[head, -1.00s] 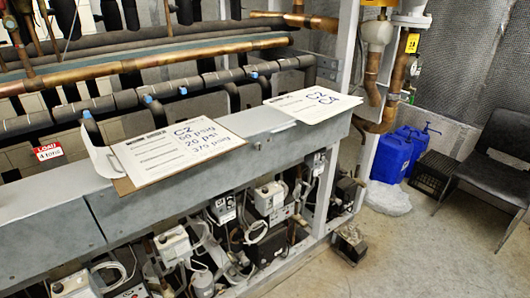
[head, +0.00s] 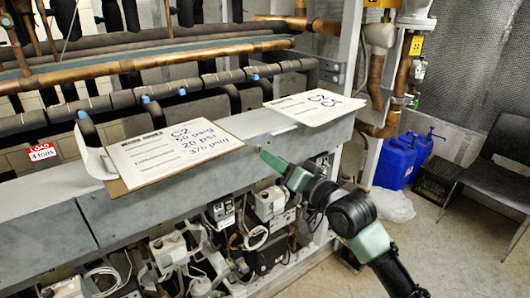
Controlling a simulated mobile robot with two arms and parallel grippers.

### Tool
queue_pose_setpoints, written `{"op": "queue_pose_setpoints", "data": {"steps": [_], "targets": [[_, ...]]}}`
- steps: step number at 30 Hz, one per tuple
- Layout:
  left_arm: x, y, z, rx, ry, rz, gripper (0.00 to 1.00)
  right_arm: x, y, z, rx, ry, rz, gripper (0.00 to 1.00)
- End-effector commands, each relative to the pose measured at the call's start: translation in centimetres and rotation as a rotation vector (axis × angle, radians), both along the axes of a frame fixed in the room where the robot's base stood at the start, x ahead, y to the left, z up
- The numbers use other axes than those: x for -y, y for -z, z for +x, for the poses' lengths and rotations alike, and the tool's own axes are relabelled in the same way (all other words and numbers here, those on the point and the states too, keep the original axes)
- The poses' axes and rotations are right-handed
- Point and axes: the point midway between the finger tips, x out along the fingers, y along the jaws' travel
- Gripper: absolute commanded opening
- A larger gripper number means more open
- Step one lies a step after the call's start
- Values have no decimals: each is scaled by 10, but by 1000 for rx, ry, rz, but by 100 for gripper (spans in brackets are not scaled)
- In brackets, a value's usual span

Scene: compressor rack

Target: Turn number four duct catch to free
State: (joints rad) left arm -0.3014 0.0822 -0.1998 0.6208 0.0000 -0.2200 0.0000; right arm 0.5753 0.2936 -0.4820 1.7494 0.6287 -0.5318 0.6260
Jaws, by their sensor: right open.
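The long grey metal duct (head: 150,212) runs across the rack from the lower left to the middle. I cannot make out a number four catch on it. My right arm comes in from the lower right, and its gripper (head: 269,160) is at the front edge of the duct, between the two paper signs. It is open, with nothing seen between its fingers; the gap is too small to make out. Whether it touches the duct I cannot tell. My left gripper is not in view.
A clipboard sign (head: 170,152) and a second paper sign (head: 313,105) lie on the duct top. Copper and black pipes (head: 150,62) run behind. Control boxes and cables crowd below. Blue jugs (head: 395,162) and a black chair (head: 500,165) stand right, with open floor near them.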

Motion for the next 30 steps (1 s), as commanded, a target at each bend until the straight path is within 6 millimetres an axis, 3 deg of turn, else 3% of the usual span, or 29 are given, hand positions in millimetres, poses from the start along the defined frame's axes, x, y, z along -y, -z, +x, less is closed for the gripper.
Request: {"op": "queue_pose_setpoints", "data": {"steps": [9, 20, 25, 30], "targets": [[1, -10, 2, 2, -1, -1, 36, -25, -1, 35, 1, 1, 0, 41], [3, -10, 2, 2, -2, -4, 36, -28, 1, 40, 1, 1, -2, 41], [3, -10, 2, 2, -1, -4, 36, -28, 1, 40, 1, 1, -2, 0], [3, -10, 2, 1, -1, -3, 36, -28, 1, 40, 1, 2, -3, 0]]}}
